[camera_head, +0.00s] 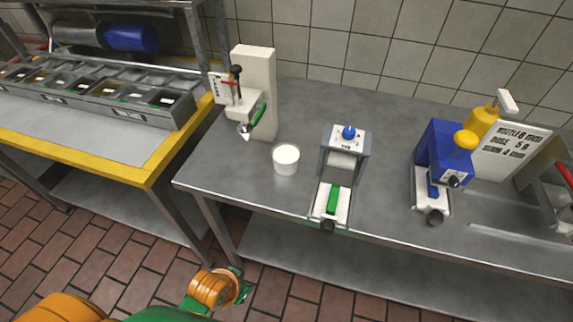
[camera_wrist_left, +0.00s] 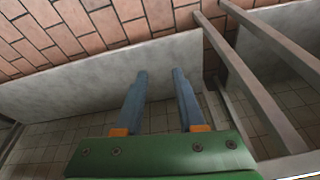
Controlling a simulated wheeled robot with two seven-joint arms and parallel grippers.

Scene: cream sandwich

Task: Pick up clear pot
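The clear pot (camera_head: 285,159) stands upright on the steel table (camera_head: 300,102), near its front left part. It looks whitish inside; I cannot tell whether that is its content. My left arm comes in low at the bottom left of the head view, in front of and below the table edge, well apart from the pot. The left gripper's fingers are hidden there. In the left wrist view my left gripper (camera_wrist_left: 160,73) has its two blue-grey fingers apart with nothing between them. The pot does not show in the left wrist view. My right gripper is in neither view.
A white dispenser stand (camera_head: 254,92) is behind and left of the pot. A grey device (camera_head: 346,149) with a green slide stands to its right. A blue machine (camera_head: 441,158) is farther right. A yellow-edged counter (camera_head: 140,172) with bins is at left.

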